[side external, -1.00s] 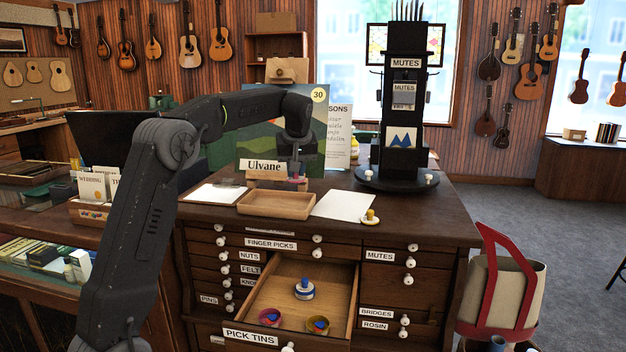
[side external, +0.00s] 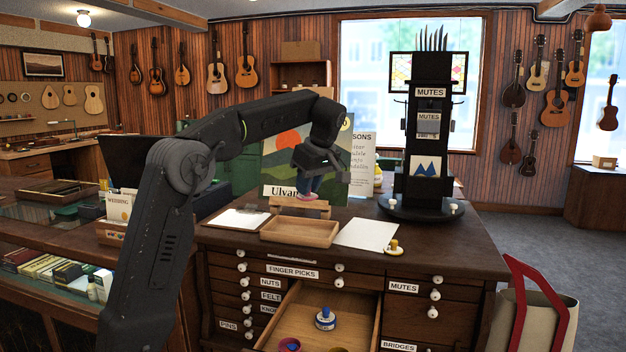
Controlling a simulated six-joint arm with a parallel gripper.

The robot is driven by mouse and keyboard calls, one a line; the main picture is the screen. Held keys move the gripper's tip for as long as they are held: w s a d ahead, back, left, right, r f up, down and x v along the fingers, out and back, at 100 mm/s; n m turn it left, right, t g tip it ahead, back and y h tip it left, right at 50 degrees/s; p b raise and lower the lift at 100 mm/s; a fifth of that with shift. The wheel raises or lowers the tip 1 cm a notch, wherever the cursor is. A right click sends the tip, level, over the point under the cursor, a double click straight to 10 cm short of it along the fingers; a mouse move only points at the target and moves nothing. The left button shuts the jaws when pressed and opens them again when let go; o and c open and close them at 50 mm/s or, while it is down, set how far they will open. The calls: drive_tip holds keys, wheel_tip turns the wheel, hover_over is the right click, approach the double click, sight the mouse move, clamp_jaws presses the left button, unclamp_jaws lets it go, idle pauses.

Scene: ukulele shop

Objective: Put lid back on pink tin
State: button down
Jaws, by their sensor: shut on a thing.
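My gripper (side external: 309,184) is above the counter, in front of the name sign, pointing down. It is shut on a small pink lid (side external: 306,197), seen edge-on and partly hidden by the fingers. The pink tin (side external: 290,346) is open in the pulled-out drawer, at the bottom edge of the view and partly cut off. Something blue shows inside it. The lid is well above and behind the tin, apart from it.
In the drawer (side external: 291,318), a blue-and-white lidded tin (side external: 325,321) stands behind the pink one; a yellowish tin (side external: 335,350) is mostly cut off. A wooden tray (side external: 297,233), paper (side external: 368,233) and yellow-knobbed lid (side external: 394,247) lie on the counter. A black mute tower (side external: 428,150) stands right.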

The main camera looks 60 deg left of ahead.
drive_tip(key=s+d+n+g+h, duration=0.3)
drive_tip(key=s+d+n, duration=0.55)
drive_tip(key=n, duration=0.25)
drive_tip(key=shift+s+a+f, duration=0.1)
drive_tip(key=shift+a+f, duration=0.05)
drive_tip(key=shift+f, duration=5.15)
drive_tip(key=shift+a+f, duration=0.2)
drive_tip(key=shift+f, duration=5.1)
drive_tip(key=shift+s+a+f, duration=0.1)
drive_tip(key=shift+a+f, duration=0.05)
drive_tip(key=shift+f, duration=5.15)
drive_tip(key=shift+f, duration=0.15)
drive_tip(key=c, duration=1)
unclamp_jaws()
drive_tip(key=shift+o, duration=0.5)
drive_tip(key=o, duration=0.4)
